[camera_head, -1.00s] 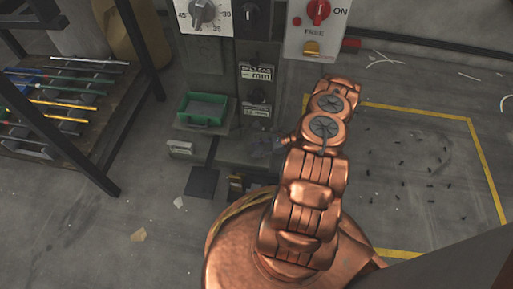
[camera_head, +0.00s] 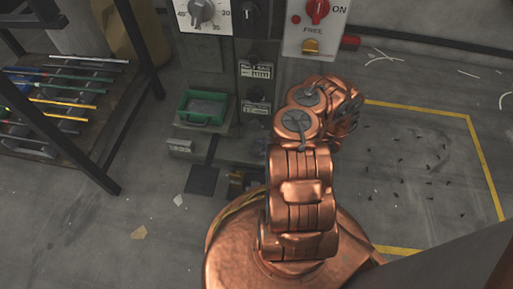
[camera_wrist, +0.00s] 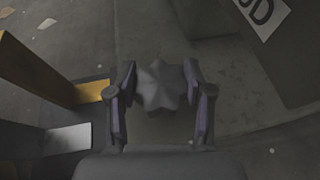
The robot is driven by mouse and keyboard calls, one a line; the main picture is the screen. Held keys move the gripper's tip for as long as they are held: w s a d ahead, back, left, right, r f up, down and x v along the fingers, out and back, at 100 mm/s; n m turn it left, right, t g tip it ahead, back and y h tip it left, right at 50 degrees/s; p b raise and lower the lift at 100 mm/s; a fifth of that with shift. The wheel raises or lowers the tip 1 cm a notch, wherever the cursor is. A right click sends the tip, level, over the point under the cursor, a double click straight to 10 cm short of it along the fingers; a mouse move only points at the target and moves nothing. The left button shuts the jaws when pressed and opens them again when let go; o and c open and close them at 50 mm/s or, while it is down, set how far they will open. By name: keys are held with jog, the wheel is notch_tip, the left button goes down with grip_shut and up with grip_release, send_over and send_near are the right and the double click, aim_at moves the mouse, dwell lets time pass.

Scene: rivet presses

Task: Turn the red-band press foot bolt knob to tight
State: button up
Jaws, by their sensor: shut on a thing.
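A dark grey, star-shaped knob (camera_wrist: 162,88) sits between the two fingers of my gripper (camera_wrist: 160,80) in the wrist view. My gripper is shut on it, with one finger on each side. The knob's far side and anything under it are hidden. I cannot make out a turn mark on it. In the head view my copper arm covers the area in front of the press (camera_head: 215,75), and the knob cannot be made out there. No red band is clearly visible around the knob in the wrist view.
The press carries a red switch (camera_head: 317,10) and a green tray (camera_head: 202,108). A rack with coloured rods (camera_head: 60,100) stands at the left.

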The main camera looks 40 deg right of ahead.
jog(key=shift+f+m+t+h+b, duration=0.1)
jog(key=shift+m+t+h+b, duration=0.2)
jog(key=shift+m+h, duration=0.25)
dwell(0.4)
jog(key=o, duration=1.2)
jog(key=shift+c, duration=0.2)
jog(key=v, duration=1.2)
